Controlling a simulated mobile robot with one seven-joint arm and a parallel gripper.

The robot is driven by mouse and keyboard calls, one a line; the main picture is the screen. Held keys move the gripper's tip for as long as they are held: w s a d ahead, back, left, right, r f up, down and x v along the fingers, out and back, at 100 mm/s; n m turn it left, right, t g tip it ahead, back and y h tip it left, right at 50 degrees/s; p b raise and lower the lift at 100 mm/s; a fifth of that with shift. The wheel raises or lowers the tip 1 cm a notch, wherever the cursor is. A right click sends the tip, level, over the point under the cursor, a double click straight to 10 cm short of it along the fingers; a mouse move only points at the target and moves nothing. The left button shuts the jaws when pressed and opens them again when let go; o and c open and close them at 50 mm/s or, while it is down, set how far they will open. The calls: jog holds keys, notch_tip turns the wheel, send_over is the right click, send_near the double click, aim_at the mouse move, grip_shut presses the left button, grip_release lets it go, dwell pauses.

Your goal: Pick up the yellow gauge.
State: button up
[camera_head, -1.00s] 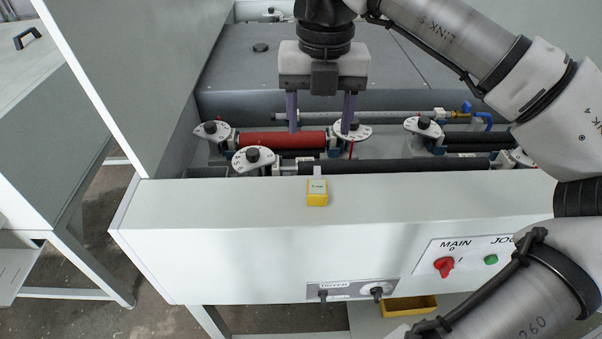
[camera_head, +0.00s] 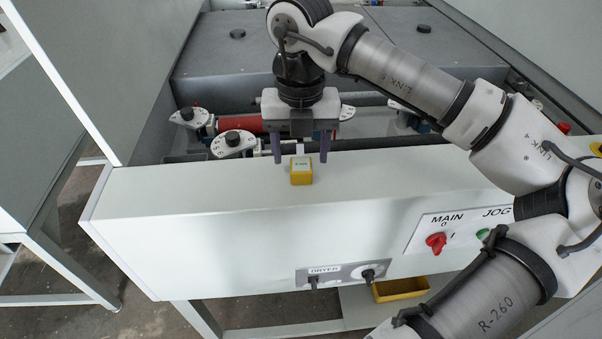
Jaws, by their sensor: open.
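The yellow gauge (camera_head: 301,177) is a small yellow block with a pale labelled top and a light tab at its back. It sits on the white front ledge (camera_head: 190,190) of the machine. My gripper (camera_head: 301,160) points down with its two purple fingers apart, one to the left and one to the right of the gauge's back end in the picture. The fingertips appear just behind or above the gauge; their exact height over the ledge is hard to tell. Nothing is held.
Behind the ledge lie rollers, a red one (camera_head: 238,124) among them, and white dial plates with black knobs (camera_head: 232,138). The front panel carries a red MAIN switch (camera_head: 436,241) and a dryer panel (camera_head: 343,274). A yellow bin (camera_head: 401,289) is below. The ledge's left part is clear.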

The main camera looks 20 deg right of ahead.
aim_at(301, 161)
jog(key=shift+f, duration=0.65)
jog(key=shift+c, duration=0.4)
jog(key=c, duration=1)
jog(key=shift+r, duration=0.1)
notch_tip(301, 161, up, 10)
jog(key=shift+s+f+b, duration=0.1)
jog(key=shift+s+b, duration=0.05)
jog(key=shift+b, duration=1.05)
